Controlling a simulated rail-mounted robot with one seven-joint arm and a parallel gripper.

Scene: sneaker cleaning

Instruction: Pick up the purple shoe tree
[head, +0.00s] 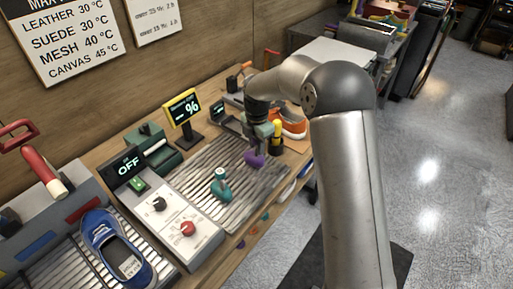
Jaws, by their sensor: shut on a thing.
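The purple shoe tree (254,159) is below my wrist, over the far part of the slatted rack. My gripper (254,147) points down and is shut on it. The fingers are small and partly hidden by my arm, and I cannot tell whether the shoe tree touches the slats. A teal shoe tree (221,188) stands on the rack, nearer the camera and to the left of my gripper.
An orange sneaker (293,128) and a yellow-and-black item (277,132) are just right of my gripper. A control box with knobs (182,222) borders the slatted rack (248,192). A blue sneaker (107,240) lies front left. A percent display (184,107) stands behind.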

